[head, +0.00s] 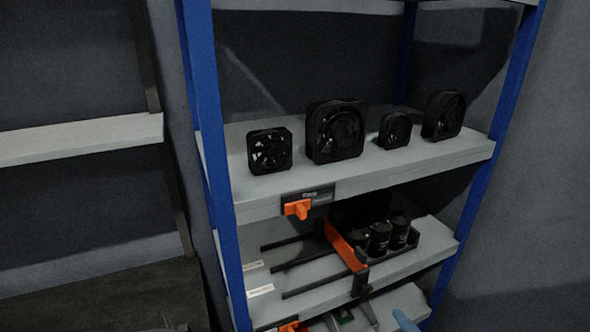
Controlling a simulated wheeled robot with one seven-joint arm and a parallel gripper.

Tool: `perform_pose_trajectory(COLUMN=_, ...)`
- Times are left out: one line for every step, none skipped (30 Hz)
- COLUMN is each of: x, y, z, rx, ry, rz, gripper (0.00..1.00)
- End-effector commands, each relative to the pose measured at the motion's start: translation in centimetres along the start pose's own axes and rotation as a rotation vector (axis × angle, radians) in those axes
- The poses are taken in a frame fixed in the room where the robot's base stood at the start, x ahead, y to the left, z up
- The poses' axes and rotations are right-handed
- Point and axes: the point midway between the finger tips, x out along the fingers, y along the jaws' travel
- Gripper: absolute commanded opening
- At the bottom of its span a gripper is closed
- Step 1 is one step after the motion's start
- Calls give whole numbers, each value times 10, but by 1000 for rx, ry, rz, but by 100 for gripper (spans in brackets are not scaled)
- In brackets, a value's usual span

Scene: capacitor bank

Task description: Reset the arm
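My gripper and arm do not show in the head view, so the arm's pose cannot be told. The view faces a shelf rack (211,140) with blue posts and grey shelves. Several black fans stand on its upper shelf (390,168). Several black cylinders (380,238), which look like capacitors, stand on the shelf below, beside an orange bar (345,247).
Dark rails (315,284) lie on the lower shelf. An orange clip (297,208) sits on the upper shelf's front edge. A blue item (405,321) is cut off at the bottom. A white shelf (80,140) stands at left; a bare wall (545,180) is at right.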

Motion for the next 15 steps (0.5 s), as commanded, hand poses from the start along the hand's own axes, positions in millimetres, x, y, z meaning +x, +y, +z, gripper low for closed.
perform_pose_trajectory(x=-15, y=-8, z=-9, rx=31, ry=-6, rz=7, gripper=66)
perform_pose_trajectory(x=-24, y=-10, z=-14, rx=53, ry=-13, rz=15, gripper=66)
perform_pose_trajectory(x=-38, y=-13, z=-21, rx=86, ry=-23, rz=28, gripper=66)
perform_pose_trajectory(x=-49, y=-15, z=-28, rx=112, ry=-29, rz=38, gripper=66)
perform_pose_trajectory(x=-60, y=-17, z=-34, rx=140, ry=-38, rz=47, gripper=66)
perform_pose_trajectory(x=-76, y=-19, z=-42, rx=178, ry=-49, rz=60, gripper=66)
perform_pose_trajectory(x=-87, y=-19, z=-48, rx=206, ry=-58, rz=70, gripper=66)
perform_pose_trajectory(x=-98, y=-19, z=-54, rx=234, ry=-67, rz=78, gripper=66)
perform_pose_trajectory(x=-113, y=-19, z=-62, rx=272, ry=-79, rz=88, gripper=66)
perform_pose_trajectory(x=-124, y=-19, z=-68, rx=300, ry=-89, rz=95, gripper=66)
perform_pose_trajectory(x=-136, y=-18, z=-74, rx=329, ry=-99, rz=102, gripper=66)
perform_pose_trajectory(x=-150, y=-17, z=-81, rx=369, ry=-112, rz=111, gripper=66)
perform_pose_trajectory(x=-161, y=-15, z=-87, rx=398, ry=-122, rz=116, gripper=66)
perform_pose_trajectory(x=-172, y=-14, z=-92, rx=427, ry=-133, rz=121, gripper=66)
perform_pose_trajectory(x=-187, y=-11, z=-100, rx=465, ry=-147, rz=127, gripper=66)
